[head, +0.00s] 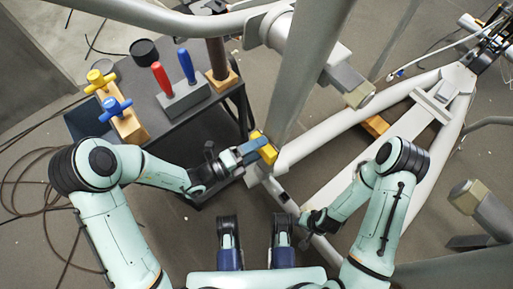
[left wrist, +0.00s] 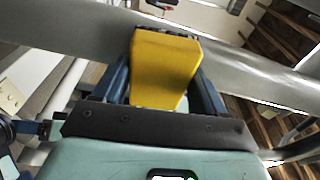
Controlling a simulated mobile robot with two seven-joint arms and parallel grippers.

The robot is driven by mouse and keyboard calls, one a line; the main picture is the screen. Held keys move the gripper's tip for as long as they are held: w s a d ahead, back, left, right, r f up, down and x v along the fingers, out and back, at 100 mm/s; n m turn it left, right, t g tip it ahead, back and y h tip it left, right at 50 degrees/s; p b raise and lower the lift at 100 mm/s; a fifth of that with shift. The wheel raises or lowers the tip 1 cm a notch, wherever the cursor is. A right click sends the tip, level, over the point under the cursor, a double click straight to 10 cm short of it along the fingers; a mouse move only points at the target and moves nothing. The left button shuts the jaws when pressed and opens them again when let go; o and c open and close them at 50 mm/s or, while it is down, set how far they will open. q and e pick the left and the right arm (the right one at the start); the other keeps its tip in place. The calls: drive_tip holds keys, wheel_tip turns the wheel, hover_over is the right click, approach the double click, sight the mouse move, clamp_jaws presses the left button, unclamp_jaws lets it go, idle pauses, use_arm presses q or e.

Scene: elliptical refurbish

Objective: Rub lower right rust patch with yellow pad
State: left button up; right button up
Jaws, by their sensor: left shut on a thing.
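The yellow pad (head: 266,150) is held between the blue fingers of my left gripper (head: 254,147). It also fills the space between the fingers in the left wrist view (left wrist: 165,70). The pad is at the grey frame tube (head: 300,75), at its lower part in the head view; I cannot tell whether it touches the tube. I cannot make out a rust patch in either view; the pad and gripper may cover it. My right gripper (head: 308,220) is low beside the pale frame, and its fingers are too unclear to read.
A dark cart (head: 175,140) stands at the left. It carries a grey holder (head: 184,99) with red and blue handles, and a wooden block (head: 127,125) with yellow and blue knobs. Cables (head: 30,185) lie on the floor. Pale frame tubes (head: 330,133) crowd the right side.

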use_arm(q)
drive_tip(key=f, duration=0.1)
drive_tip(key=f+b, duration=0.1)
drive_tip(key=f, duration=0.2)
drive_tip(key=shift+w+b, duration=0.25)
drive_tip(key=shift+b, duration=0.05)
drive_tip(key=shift+s+p+v, duration=0.2)
drive_tip(key=shift+p+v, duration=0.45)
drive_tip(key=shift+v, duration=0.8)
drive_tip(key=shift+s+p+v, duration=0.15)
drive_tip(key=shift+p+v, duration=0.5)
drive_tip(key=shift+v, duration=0.8)
drive_tip(key=shift+s+d, duration=0.1)
drive_tip(key=shift+d, duration=0.05)
